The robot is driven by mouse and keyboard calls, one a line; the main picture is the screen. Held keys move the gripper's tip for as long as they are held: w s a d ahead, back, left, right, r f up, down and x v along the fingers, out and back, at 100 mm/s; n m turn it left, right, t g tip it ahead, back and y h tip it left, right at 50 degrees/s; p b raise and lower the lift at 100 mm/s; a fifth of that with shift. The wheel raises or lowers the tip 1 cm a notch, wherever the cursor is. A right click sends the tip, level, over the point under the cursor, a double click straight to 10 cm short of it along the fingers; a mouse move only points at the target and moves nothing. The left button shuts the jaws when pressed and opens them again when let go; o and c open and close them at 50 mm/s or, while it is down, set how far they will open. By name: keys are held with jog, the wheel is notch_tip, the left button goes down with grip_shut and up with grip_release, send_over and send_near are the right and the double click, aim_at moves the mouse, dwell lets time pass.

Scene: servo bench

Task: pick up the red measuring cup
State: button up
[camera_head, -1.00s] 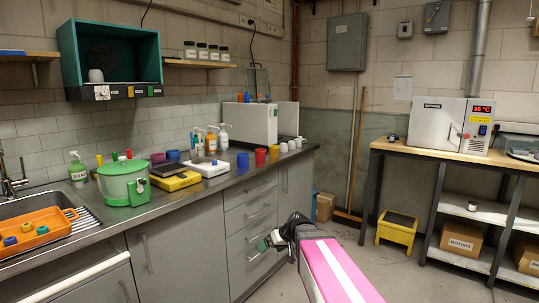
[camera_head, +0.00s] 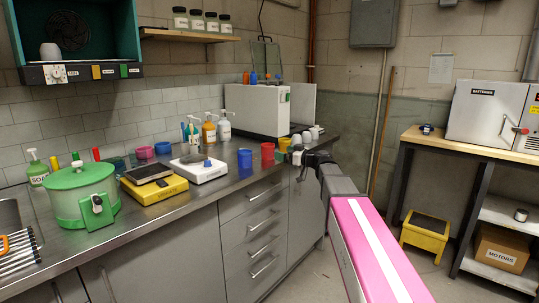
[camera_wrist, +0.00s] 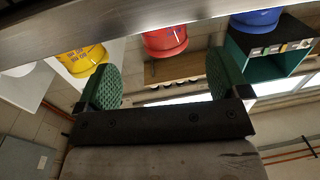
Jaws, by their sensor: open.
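The red measuring cup (camera_head: 267,152) stands on the counter in the head view, between a blue cup (camera_head: 244,159) and a yellow cup (camera_head: 284,144). In the wrist view the red cup (camera_wrist: 165,42) shows partly behind the counter's edge, with the yellow cup (camera_wrist: 82,60) to its left and the blue cup (camera_wrist: 256,20) to its right. My gripper (camera_head: 300,160) is in front of the counter edge, right of the red cup. In the wrist view my gripper (camera_wrist: 164,80) is open and empty, its green pads apart, with the red cup beyond the gap.
The counter edge (camera_wrist: 90,38) crosses between my gripper and the cups. White cups (camera_head: 310,133) stand farther along the counter. A white scale (camera_head: 200,170), yellow device (camera_head: 155,190) and green pot (camera_head: 84,195) are to the left. A yellow step stool (camera_head: 425,232) is on the floor.

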aim_at(273, 149)
jog(key=x, duration=0.3)
jog(key=shift+w+a, duration=0.25)
jog(key=shift+a, duration=0.05)
jog(key=shift+r+x, duration=0.2)
jog(key=shift+x, duration=1.15)
jog(key=shift+r+x, duration=0.2)
jog(key=shift+x, duration=1.15)
jog(key=shift+s+a, duration=0.15)
jog(key=shift+s, duration=0.15)
jog(key=c, duration=1)
